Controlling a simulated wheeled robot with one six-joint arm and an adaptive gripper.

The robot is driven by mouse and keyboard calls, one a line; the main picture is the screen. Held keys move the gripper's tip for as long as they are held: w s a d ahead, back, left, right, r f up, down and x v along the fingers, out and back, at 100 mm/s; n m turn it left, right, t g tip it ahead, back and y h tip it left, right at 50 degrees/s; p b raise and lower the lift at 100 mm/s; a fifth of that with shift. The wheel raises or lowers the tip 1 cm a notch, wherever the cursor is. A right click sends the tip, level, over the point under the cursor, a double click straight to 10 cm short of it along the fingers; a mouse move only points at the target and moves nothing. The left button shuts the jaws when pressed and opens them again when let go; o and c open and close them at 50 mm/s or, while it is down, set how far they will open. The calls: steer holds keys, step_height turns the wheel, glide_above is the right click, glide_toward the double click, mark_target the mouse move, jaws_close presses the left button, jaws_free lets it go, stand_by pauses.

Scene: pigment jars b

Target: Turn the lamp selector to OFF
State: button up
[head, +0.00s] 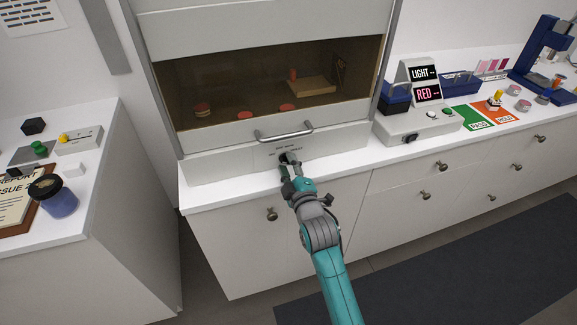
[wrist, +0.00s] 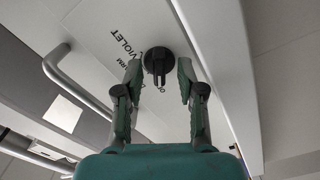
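The lamp selector is a dark round knob (wrist: 157,60) with a raised grip bar, on the pale front panel below the hood window. In the wrist view, VIOLET and part of another word ending in ARM are printed beside it. A further label by the knob is mostly hidden, and I cannot tell which mark the knob points to. My gripper (wrist: 160,68) is open, with one finger on each side of the knob and narrow gaps showing. In the head view my gripper (head: 289,164) is at the panel and largely covers the knob (head: 283,156).
A metal handle (head: 285,133) sticks out just above the knob. A LIGHT/RED display unit (head: 424,85) stands on the counter at right. A side counter (head: 95,190) with a blue jar (head: 58,202) is at left.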

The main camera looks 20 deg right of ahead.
steer(key=shift+s, duration=0.1)
steer(key=s, duration=1.1)
steer(key=shift+s, duration=0.4)
steer(key=shift+f, duration=0.1)
steer(key=s+f+m+g, duration=0.1)
steer(key=s+f+m, duration=0.25)
steer(key=s, duration=0.65)
steer(key=s+f+m, duration=0.2)
steer(key=s+f, duration=0.3)
steer(key=s, duration=0.5)
steer(key=s+r+m+g, duration=0.2)
steer(key=s+m, duration=0.4)
steer(key=s, duration=1.5)
steer(key=shift+d+r+m, duration=0.15)
steer(key=shift+r+m, duration=0.2)
steer(key=shift+r, duration=0.2)
steer(key=shift+s, duration=0.1)
